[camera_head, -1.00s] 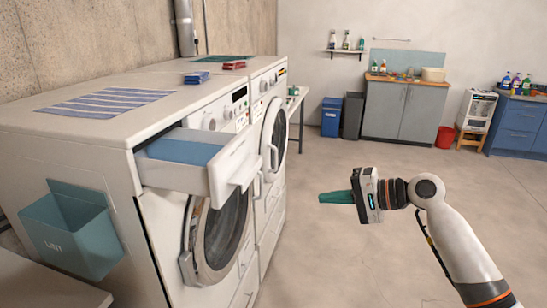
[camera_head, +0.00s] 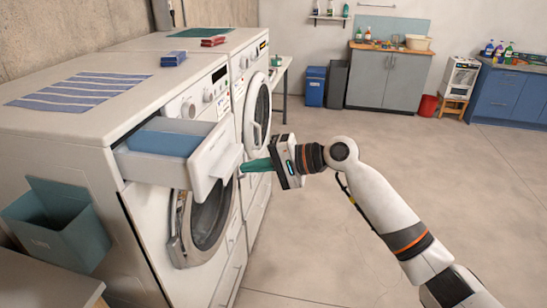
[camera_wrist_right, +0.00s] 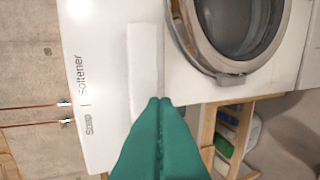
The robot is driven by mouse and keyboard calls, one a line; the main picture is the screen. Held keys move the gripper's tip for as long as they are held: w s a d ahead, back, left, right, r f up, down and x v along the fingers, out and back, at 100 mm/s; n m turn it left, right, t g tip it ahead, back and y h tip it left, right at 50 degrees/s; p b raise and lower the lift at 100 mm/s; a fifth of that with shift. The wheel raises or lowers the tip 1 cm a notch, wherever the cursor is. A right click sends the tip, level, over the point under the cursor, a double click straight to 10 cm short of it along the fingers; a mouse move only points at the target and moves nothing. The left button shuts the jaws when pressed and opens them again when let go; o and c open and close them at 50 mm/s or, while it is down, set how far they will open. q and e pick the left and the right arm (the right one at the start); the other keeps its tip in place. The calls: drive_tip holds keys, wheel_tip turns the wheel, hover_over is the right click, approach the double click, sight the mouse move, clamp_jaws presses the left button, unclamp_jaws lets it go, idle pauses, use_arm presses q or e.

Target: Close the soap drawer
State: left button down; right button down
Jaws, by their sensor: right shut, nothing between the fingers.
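The soap drawer (camera_head: 208,162) is pulled out from the top left of the nearer white washing machine (camera_head: 150,215). It has a white front with a protruding handle and a blue inside. In the right wrist view its front (camera_wrist_right: 95,50) reads "Soap" and "Softener", with the white handle bar (camera_wrist_right: 144,60) beside the words. My right gripper (camera_head: 242,172) has green fingers, shut and empty, pointing left at the drawer's handle. The fingertips (camera_wrist_right: 160,101) appear at the handle's end; I cannot tell if they touch. My left gripper is out of view.
A second washing machine (camera_head: 256,110) stands beyond the first. A striped cloth (camera_head: 80,90) and blue (camera_head: 174,58) and red packs (camera_head: 213,41) lie on top. A teal bin (camera_head: 60,230) hangs on the near side. The floor to the right is open.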

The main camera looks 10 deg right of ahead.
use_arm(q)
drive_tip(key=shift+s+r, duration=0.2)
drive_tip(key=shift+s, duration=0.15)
use_arm(e)
drive_tip(key=shift+w+a, duration=0.2)
drive_tip(key=shift+a, duration=0.25)
